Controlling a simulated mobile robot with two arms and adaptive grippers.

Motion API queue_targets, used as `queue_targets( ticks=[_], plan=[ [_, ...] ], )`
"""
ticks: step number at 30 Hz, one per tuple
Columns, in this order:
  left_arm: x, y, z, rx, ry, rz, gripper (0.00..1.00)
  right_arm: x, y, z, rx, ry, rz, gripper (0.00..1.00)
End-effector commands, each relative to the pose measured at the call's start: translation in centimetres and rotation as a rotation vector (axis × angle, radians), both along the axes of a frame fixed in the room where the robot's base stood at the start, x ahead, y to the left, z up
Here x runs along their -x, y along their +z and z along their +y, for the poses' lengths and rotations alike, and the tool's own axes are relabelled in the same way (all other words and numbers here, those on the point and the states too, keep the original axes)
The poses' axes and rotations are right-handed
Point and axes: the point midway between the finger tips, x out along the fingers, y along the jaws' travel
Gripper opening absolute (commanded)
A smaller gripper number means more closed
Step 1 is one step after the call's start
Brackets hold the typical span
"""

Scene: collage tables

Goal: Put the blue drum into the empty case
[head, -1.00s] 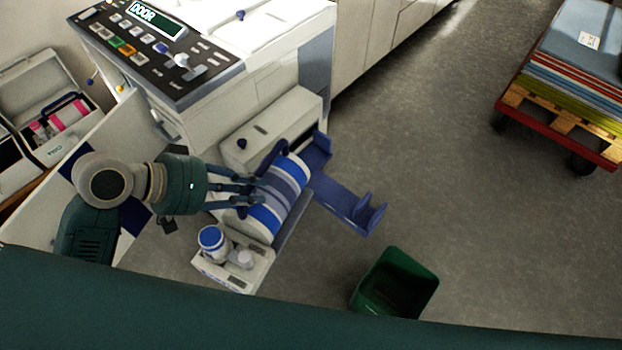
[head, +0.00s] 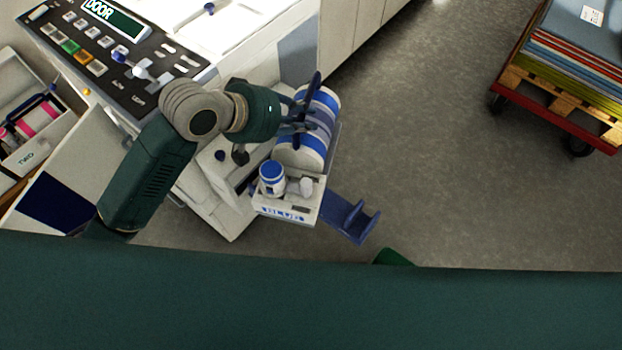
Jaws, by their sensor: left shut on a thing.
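The blue drum (head: 322,119) is a white cylinder with blue bands, right of the printing machine's front. A small white tray (head: 285,217) labelled BLUE is at its near end, with a blue-and-white bottle (head: 271,178) on it. My left gripper (head: 306,118) is shut on the drum, its dark fingers at the drum's left and upper side. The fingers hide part of the drum. A white case (head: 28,150) at the left edge holds a pink-banded item. I cannot make out an empty case. My right gripper is not in view.
The machine's control panel (head: 110,50) with a DOOR display is at upper left. A blue bracket (head: 350,216) sticks out below the drum. A red cart (head: 556,112) with stacked sheets stands right. The grey floor between is clear.

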Motion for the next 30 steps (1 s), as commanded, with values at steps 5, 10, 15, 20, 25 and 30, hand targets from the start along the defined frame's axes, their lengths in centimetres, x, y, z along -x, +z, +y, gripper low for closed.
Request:
queue_targets(
  ticks=[5, 10, 15, 20, 25, 30],
  plan=[
    [-0.3, -1.1, -0.4, 0.007, 0.003, -0.005, 0.0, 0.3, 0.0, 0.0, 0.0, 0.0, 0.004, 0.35],
    [-0.2, -4.8, -0.3, 0.006, 0.003, -0.003, 0.0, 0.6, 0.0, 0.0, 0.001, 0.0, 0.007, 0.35],
    [-0.3, -8.5, -0.3, 0.006, 0.005, -0.004, 0.0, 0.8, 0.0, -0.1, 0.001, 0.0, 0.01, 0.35],
    [-0.3, -11.8, -0.4, 0.006, 0.004, -0.006, 0.0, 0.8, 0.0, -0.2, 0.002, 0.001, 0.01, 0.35],
    [-0.4, -14.2, -0.3, 0.007, 0.003, -0.01, 0.0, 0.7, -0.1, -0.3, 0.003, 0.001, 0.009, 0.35],
    [-0.4, -15.2, -0.4, 0.008, 0.003, -0.011, 0.0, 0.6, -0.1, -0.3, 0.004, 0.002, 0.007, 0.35]
  ],
)
